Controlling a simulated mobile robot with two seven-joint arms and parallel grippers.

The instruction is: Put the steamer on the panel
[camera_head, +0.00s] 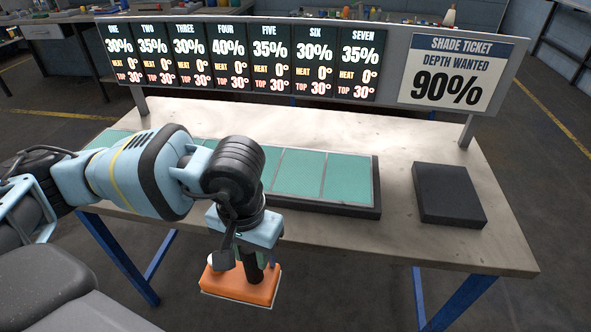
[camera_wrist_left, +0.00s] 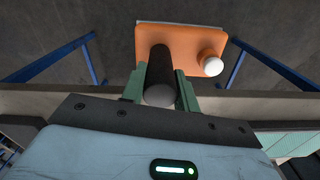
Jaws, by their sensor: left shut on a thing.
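The steamer is an orange block (camera_head: 240,284) with a pale lower edge, a black handle and a white knob. It also shows in the left wrist view (camera_wrist_left: 190,45). My left gripper (camera_head: 255,258) is shut on the steamer's black handle and holds it in front of the table's front edge, clear of the tabletop. The panels are teal squares (camera_head: 300,172) in a row in a dark frame on the table. My left arm hides part of the row. My right gripper is not in view.
A black block (camera_head: 449,195) lies at the right of the table (camera_head: 400,240). A board (camera_head: 240,62) along the back shows several percent readings, and a shade ticket (camera_head: 456,75) reads 90% depth wanted. The tabletop between row and block is bare.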

